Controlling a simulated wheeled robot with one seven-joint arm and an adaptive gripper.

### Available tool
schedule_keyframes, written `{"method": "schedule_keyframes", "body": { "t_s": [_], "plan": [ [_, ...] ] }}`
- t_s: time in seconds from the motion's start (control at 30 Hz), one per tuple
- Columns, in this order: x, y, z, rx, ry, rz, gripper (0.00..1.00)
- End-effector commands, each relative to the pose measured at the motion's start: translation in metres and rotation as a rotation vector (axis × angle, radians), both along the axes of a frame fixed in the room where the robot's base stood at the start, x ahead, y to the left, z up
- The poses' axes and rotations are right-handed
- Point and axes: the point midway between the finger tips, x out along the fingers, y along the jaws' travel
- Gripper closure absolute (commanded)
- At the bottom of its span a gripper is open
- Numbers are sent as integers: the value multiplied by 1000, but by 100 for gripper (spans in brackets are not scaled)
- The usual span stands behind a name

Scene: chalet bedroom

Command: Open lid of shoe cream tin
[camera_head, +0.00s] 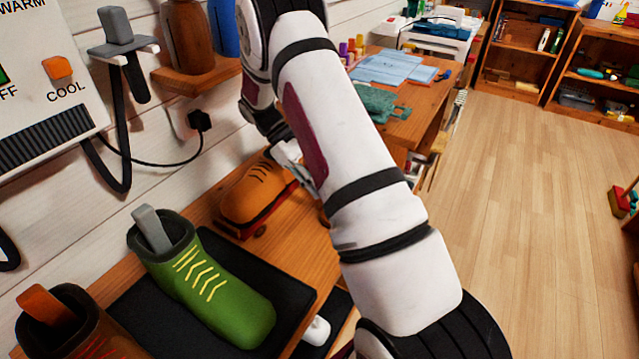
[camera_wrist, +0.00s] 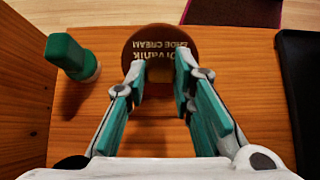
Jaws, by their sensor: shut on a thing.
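In the wrist view, the round brown shoe cream tin (camera_wrist: 151,38) stands on the wooden top, with gold lettering on its lid. My gripper (camera_wrist: 160,75) is over the tin's near part, its two teal fingers closed on a small tan piece at the lid. The lid looks seated on the tin; its near edge is partly hidden by the fingers. In the head view my arm covers the tin and most of the gripper.
A green bottle (camera_wrist: 72,56) stands left of the tin, near a wooden side wall (camera_wrist: 22,90). A black tray (camera_wrist: 300,75) lies at right. In the head view, an orange shoe (camera_head: 253,190) and a green boot (camera_head: 215,285) stand on the bench.

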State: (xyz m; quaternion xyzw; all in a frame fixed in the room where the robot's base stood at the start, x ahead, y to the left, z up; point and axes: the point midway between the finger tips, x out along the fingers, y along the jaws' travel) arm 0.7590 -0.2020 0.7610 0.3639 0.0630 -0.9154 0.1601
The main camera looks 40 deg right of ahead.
Motion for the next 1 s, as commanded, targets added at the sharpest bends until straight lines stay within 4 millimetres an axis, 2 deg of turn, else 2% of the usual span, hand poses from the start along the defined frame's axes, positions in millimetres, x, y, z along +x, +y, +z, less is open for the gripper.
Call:
{"method": "schedule_keyframes", "body": {
  "t_s": [0.3,0.8,0.83,0.9,1.0],
  "plan": [
    [0,0,-2,-34,95,1,100],
    [0,0,-2,-37,107,0,100],
    [0,0,-2,-37,107,0,71],
    [0,0,-2,-37,107,0,57],
    [0,0,-2,-37,107,0,57]
  ]
}}
